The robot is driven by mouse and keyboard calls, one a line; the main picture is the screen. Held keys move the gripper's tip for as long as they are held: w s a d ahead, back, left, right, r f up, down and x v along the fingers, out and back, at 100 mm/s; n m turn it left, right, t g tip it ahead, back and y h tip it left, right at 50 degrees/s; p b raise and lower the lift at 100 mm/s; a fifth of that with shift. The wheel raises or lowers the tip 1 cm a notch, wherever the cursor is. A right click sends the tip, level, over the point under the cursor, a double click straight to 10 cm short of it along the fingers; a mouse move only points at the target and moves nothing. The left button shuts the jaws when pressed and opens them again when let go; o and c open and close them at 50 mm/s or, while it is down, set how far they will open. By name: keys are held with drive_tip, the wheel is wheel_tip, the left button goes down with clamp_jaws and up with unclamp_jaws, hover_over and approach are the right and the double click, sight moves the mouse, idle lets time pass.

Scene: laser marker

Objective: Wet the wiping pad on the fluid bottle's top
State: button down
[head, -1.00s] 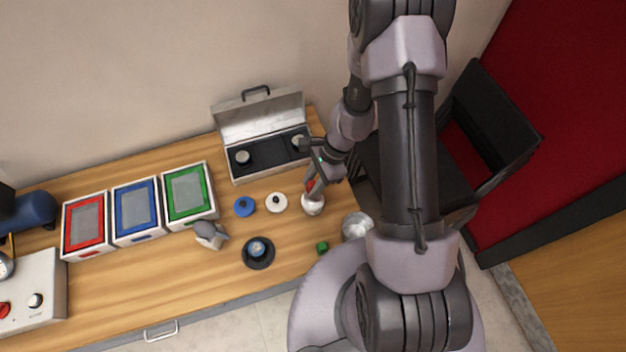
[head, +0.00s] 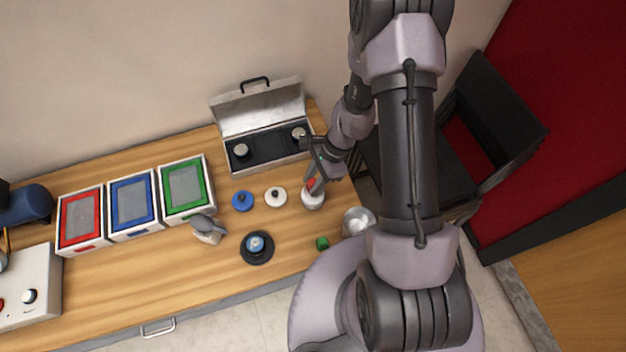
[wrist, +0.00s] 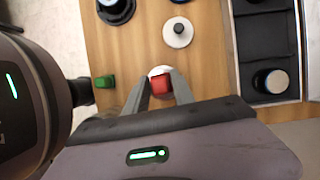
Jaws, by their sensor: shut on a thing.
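My gripper (wrist: 159,85) is shut on a small red block (wrist: 160,85), which appears to be the wiping pad. The red also shows in the head view (head: 310,184). Right by the block is a pale round object (head: 313,201), which may be the fluid bottle seen from above. In the wrist view only its white rim (wrist: 160,70) shows past the red block, which hides the rest. I cannot tell whether block and round top touch.
A green block (head: 322,243) and a shiny metal bowl (head: 358,222) stand nearby. White (head: 276,197) and blue (head: 242,201) knobbed discs lie to the left. An open case (head: 265,165) stands behind. A grey-topped container (head: 208,228) and black dish (head: 257,258) are further left.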

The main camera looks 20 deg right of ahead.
sight(313, 181)
drive_tip(key=shift+f+b, duration=0.8)
drive_tip(key=shift+b, duration=0.15)
idle(1.1)
idle(0.5)
wheel_tip(313, 181, up, 7)
drive_tip(key=p, duration=0.5)
drive_tip(key=shift+r, duration=0.1)
idle(0.4)
